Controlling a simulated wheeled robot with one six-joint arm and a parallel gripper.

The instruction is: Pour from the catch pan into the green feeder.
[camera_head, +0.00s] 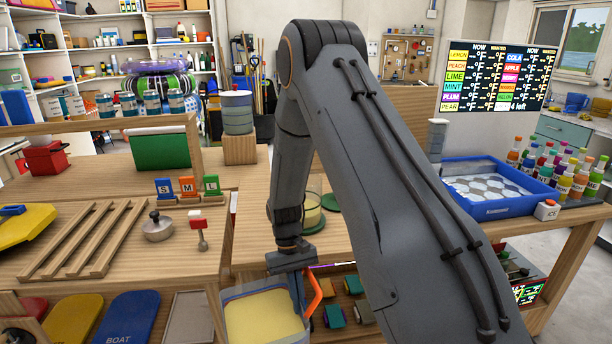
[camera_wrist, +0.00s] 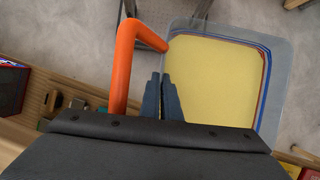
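The catch pan (camera_head: 262,316) is a clear, squarish pan of yellow contents with an orange handle, low in the head view. It fills the upper right of the wrist view (camera_wrist: 225,82), with floor visible around it. My gripper (camera_head: 298,285) is at the pan's handle side. In the wrist view its two fingers (camera_wrist: 167,98) are close together at the pan's wall, beside the handle (camera_wrist: 124,65), and look shut on it. The pan looks about level. A clear container with yellow inside (camera_head: 309,212) stands on a green base, partly behind my arm; I cannot tell whether it is the green feeder.
A blue tray (camera_head: 500,208) and several bottles stand at right. My arm hides the middle.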

